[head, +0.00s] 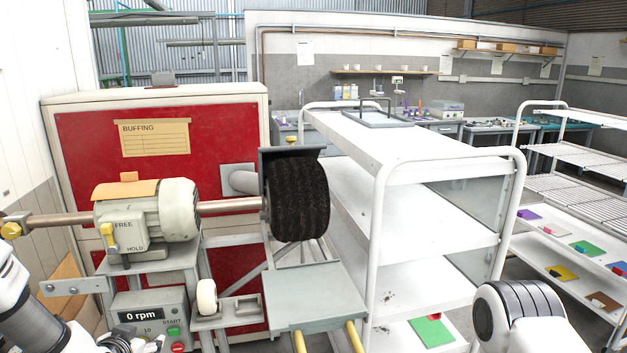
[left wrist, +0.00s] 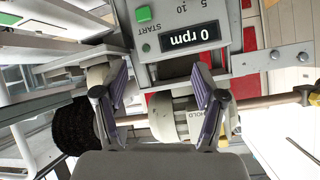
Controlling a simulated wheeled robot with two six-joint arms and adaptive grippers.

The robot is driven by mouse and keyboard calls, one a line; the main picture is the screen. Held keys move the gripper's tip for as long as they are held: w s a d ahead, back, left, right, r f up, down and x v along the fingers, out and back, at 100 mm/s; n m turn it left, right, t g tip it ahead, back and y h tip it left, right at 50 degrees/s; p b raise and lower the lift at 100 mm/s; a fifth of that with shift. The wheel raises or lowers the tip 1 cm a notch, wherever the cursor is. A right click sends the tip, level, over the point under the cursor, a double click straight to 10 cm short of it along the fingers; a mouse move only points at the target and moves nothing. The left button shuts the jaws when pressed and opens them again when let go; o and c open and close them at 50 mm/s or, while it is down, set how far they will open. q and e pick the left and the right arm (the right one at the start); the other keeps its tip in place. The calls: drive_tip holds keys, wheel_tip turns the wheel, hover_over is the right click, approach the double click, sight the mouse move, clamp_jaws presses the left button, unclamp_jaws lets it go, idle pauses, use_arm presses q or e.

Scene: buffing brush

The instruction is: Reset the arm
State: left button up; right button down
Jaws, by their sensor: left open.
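My left gripper (head: 128,343) is low at the left of the head view, partly cut off by the bottom edge, in front of the control box (head: 150,312). In the left wrist view its two fingers (left wrist: 158,80) are spread apart with nothing between them. That view is upside down and shows the 0 rpm display (left wrist: 190,36) and the green START button (left wrist: 144,13) beyond the fingers. A link of my right arm (head: 520,312) shows at the lower right of the head view. My right gripper is out of view.
The buffing motor (head: 150,215) carries a copper shaft with a black brush (head: 300,200), under a dark guard. A yellow lever (head: 108,235) sits by its FREE and HOLD labels. A grey plate (head: 305,295) is below the brush. A white cart (head: 430,230) stands to the right.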

use_arm(q)
drive_tip(key=s+d+f+m+g+h, duration=0.1)
drive_tip(key=s+d+f+g, duration=0.1)
drive_tip(key=s+f, duration=0.35)
drive_tip(key=s+d+f+g, duration=0.2)
drive_tip(key=s+f, duration=0.1)
drive_tip(key=f, duration=0.5)
drive_tip(key=s+d+f+n+g, duration=0.1)
drive_tip(key=s+f, duration=0.3)
drive_tip(key=s, duration=0.4)
drive_tip(key=s+d+f+g, duration=0.3)
drive_tip(key=s, duration=0.5)
drive_tip(key=s+d+f+n+g+h, duration=0.1)
drive_tip(key=s+d+f+g, duration=0.1)
drive_tip(key=s, duration=0.6)
wheel_tip(320, 180, down, 3)
drive_tip(key=shift+s+d+r+n+g, duration=0.15)
drive_tip(key=shift+s+d+n+g, duration=0.15)
drive_tip(key=shift+g, duration=0.3)
